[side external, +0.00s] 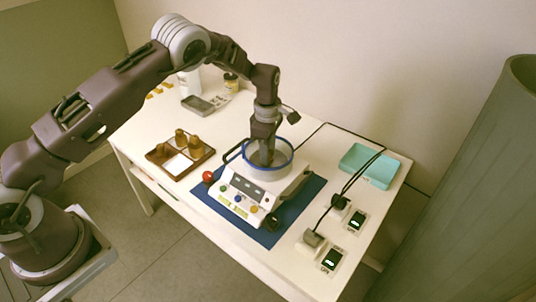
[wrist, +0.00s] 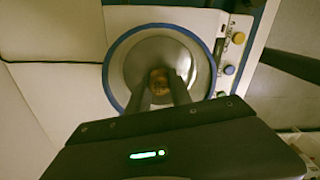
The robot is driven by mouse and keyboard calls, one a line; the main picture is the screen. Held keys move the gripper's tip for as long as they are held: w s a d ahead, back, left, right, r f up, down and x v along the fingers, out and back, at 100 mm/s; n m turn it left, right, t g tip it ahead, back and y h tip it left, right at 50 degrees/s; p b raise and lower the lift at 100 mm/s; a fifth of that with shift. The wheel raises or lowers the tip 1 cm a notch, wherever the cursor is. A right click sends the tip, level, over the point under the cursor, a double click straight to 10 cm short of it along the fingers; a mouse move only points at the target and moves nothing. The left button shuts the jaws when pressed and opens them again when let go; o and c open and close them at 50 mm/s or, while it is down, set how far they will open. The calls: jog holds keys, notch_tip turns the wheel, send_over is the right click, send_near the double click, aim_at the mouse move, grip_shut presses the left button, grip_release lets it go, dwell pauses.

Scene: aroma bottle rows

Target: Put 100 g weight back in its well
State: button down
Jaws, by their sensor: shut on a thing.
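The 100 g weight appears to be the small brass piece (wrist: 158,80) between my fingertips in the wrist view. My gripper (wrist: 161,88) is shut on it, inside a round metal pan with a blue rim (wrist: 118,48). In the side external view my gripper (side external: 265,158) reaches down into this pan, whose outer wall (side external: 283,172) hides the weight. I cannot tell whether the weight touches the pan's floor. The brown wooden weight box (side external: 193,165) is left of the machine, with several brass weights (side external: 180,138) in it and a pale square area.
The white machine (side external: 238,205) under the pan stands on a blue mat (side external: 265,238), with a red knob (side external: 208,177) at its left. A teal tray (side external: 368,165), cables and two switches are at the right. A grey device (side external: 198,104) and bottles stand behind the box.

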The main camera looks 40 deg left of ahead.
notch_tip(320, 180, up, 10)
jog(key=shift+a+f, duration=0.1)
jog(key=s+a+f, duration=0.2)
jog(key=s+a, duration=0.1)
jog(key=a, duration=0.5)
jog(key=s+a+f, duration=0.2)
jog(key=a, duration=0.5)
send_over(178, 167)
notch_tip(178, 167, down, 2)
notch_tip(178, 167, down, 11)
jog(key=shift+a+r, duration=0.1)
jog(key=c, duration=1.5)
grip_release()
jog(key=shift+o, duration=0.2)
